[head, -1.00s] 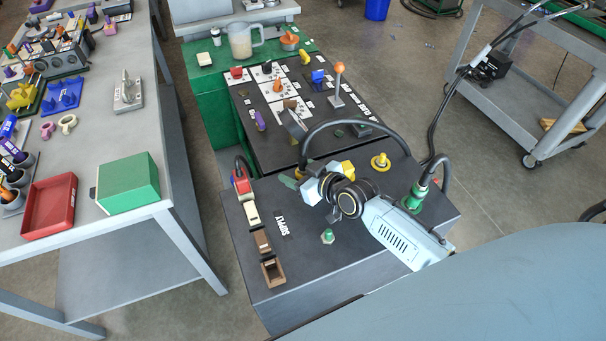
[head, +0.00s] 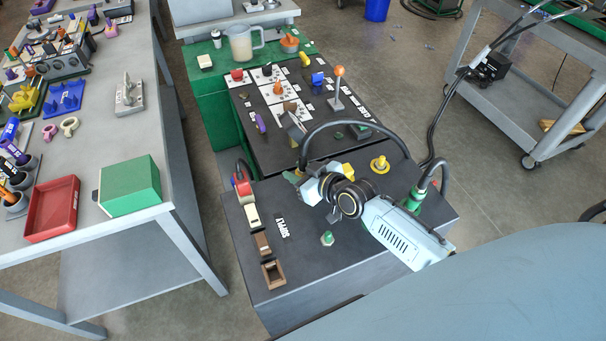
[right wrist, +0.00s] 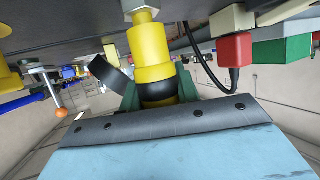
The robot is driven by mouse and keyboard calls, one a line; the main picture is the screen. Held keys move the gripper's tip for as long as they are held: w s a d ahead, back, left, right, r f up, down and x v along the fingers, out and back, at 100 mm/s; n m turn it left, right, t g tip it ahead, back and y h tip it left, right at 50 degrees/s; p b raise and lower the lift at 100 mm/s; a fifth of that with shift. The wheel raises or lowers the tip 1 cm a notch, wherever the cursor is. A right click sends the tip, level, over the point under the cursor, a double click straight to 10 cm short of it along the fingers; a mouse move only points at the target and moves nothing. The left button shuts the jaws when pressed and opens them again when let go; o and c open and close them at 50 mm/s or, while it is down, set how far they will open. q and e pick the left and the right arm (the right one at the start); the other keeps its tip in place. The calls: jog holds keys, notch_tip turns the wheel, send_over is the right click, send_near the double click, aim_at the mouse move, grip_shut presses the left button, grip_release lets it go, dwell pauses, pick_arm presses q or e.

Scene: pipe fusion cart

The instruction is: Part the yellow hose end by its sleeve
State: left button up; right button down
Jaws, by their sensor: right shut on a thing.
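The yellow hose end (right wrist: 150,50) fills the upper middle of the right wrist view. It is a stepped yellow coupling with a pale hex part above it and a black band below. My right gripper (right wrist: 158,92) is shut on it, with green jaw parts on both sides. In the head view, my right gripper (head: 318,186) is over the dark cart top, and a bit of yellow (head: 347,170) shows beside it. The gripper hides most of the coupling there. I cannot tell whether the sleeve is pulled back. My left gripper is not in view.
A black hose (head: 355,124) arcs over the cart top (head: 350,270). A yellow stub (head: 380,165), a green fitting (head: 327,238) and a green connector (head: 415,198) stand near my right arm. A lever with an orange knob (head: 339,72) rises behind. A workbench (head: 100,240) is at left.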

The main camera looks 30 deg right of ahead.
aim_at(306, 161)
jog(key=shift+r+p, duration=2.35)
jog(key=shift+r, duration=0.15)
notch_tip(306, 161, up, 9)
jog(key=p, duration=0.9)
